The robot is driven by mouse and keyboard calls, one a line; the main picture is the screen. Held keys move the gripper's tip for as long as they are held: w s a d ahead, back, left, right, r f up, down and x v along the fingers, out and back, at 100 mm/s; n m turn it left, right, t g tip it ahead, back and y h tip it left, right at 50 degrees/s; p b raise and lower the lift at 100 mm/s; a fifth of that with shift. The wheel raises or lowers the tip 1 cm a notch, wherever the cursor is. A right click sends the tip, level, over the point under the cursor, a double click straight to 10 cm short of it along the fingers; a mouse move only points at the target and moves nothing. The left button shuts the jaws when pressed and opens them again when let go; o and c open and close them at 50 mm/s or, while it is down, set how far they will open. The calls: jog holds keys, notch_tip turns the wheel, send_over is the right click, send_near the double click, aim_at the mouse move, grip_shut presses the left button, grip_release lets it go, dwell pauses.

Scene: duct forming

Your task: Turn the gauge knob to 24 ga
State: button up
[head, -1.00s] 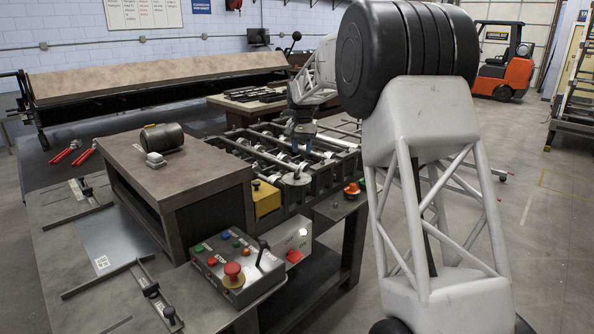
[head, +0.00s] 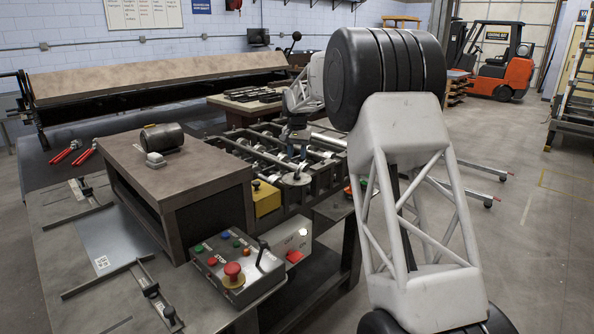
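The roll-forming machine (head: 262,160) has a dark frame with several rods and pale rollers. A round metal disc with a short upright post (head: 296,179) sits on its near edge. It may be the gauge knob, but no markings are readable and I cannot tell its setting. My gripper (head: 296,151) is small in the head view, pointing down over the rollers, just behind the disc and apparently apart from it. Its fingers are too small and dark to show whether they are open or shut.
A control box (head: 236,266) with a red mushroom button and a black lever stands in front. A white box (head: 290,243) and yellow block (head: 266,198) sit near the machine. A raised wooden-topped stand (head: 200,176) is at left. The floor at right is open.

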aim_at(297, 170)
jog(key=shift+f, duration=3.35)
grip_shut()
